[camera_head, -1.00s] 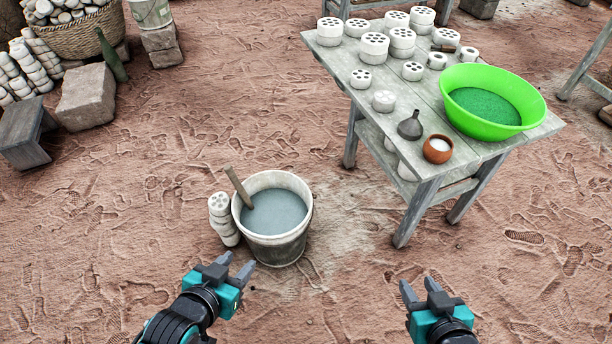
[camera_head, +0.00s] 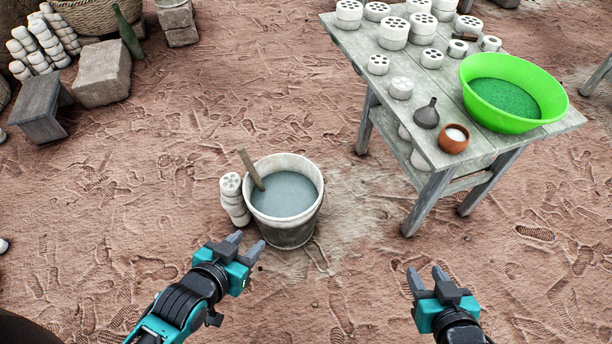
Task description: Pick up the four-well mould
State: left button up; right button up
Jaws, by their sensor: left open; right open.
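Several white round moulds with wells stand on the wooden table (camera_head: 446,96) at upper right. Small ones nearer the front are a mould with dark wells (camera_head: 378,65), another with dark wells (camera_head: 432,59), and one with pale, faint wells (camera_head: 400,89). Which is the four-well mould I cannot tell, as the wells are too small to count. A stack of white moulds (camera_head: 235,203) also stands on the ground against the bucket. My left gripper (camera_head: 248,243) is open and empty, just in front of the bucket. My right gripper (camera_head: 427,275) is open and empty, before the table's near leg.
A bucket (camera_head: 289,236) of grey liquid holds a stick. A stool (camera_head: 40,103) and stone blocks stand at upper left. The ground between is clear.

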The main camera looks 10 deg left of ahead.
aim_at(400, 88)
jog(key=i+j, duration=0.25)
jog(key=j, duration=0.2)
jog(key=i+j, duration=0.2)
jog(key=j, duration=0.25)
jog(key=i+j, duration=0.25)
jog(key=j, duration=0.15)
jog(key=i+j+u, duration=0.1)
jog(key=j, duration=0.35)
jog(key=i, duration=0.1)
